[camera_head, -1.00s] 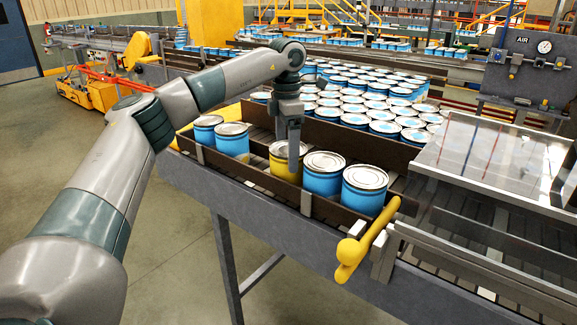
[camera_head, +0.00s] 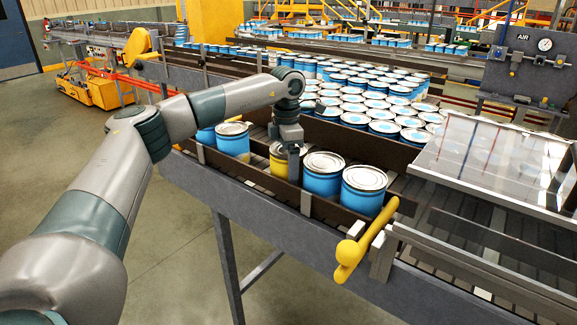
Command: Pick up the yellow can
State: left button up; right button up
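The yellow can (camera_head: 277,164) stands in the front lane of the conveyor, in a row between blue cans, partly hidden by the front rail and my gripper. My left gripper (camera_head: 292,164) points down at the yellow can, low over its right side. One finger shows in front of the can's right part; the other finger is hidden, so I cannot tell whether it is open or shut on the can. My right gripper is not in view.
A blue can (camera_head: 232,142) stands left of the yellow can, and blue cans (camera_head: 322,178) stand close on its right. Brown rails (camera_head: 245,178) border the lane. Many blue cans fill the conveyor behind. A clear cover (camera_head: 490,160) lies to the right.

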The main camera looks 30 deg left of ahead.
pick_arm(q)
jog(key=shift+f, duration=0.15)
jog(key=shift+c, duration=0.2)
jog(key=c, duration=0.8)
jog(key=shift+r, duration=0.2)
